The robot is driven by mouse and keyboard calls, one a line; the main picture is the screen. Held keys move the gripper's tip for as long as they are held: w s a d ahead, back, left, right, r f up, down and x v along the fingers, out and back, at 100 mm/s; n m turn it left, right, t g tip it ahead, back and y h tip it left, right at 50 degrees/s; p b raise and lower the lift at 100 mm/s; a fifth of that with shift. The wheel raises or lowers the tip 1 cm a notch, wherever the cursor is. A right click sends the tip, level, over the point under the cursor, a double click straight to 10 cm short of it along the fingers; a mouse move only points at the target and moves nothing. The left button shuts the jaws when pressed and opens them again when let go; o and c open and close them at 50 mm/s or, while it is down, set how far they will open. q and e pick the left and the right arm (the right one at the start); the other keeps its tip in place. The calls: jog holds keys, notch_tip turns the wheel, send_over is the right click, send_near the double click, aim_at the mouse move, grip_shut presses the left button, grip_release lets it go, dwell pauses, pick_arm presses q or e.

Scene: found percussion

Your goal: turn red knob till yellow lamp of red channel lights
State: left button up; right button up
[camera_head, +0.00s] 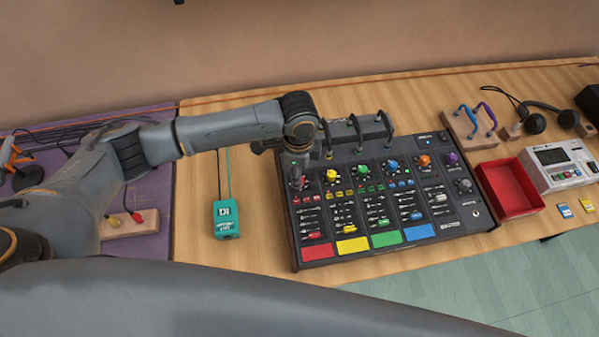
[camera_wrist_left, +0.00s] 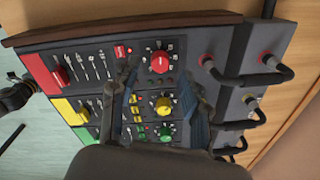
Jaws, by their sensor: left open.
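The mixer (camera_head: 352,225) lies on the wooden table with red, yellow, green and blue channels. My left gripper (camera_head: 298,180) is over the top of its red channel and mostly hides the red knob in the head view. In the left wrist view the red knob (camera_wrist_left: 160,62) shows whole, with a pale pointer mark. The open fingers of my left gripper (camera_wrist_left: 160,76) stand on either side, close to the knob; I cannot tell if they touch it. A red button (camera_wrist_left: 121,51) beside the knob looks bright. I cannot make out a lit yellow lamp there.
The yellow knob (camera_wrist_left: 162,104) and green knob (camera_wrist_left: 165,133) are close to my left fingers. Black cables (camera_head: 354,128) arch from the mixer's back edge. A teal box (camera_head: 226,219) stands left of the mixer, a red tray (camera_head: 510,188) right of it.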

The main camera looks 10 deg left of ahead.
pick_arm(q)
notch_tip(320, 180, down, 2)
jog(key=shift+f, duration=0.45)
grip_shut()
pick_arm(e)
jog(key=shift+s+d+r, duration=0.25)
jog(key=shift+s+d, duration=0.05)
jog(key=shift+s, duration=0.05)
jog(key=shift+w+r, duration=0.1)
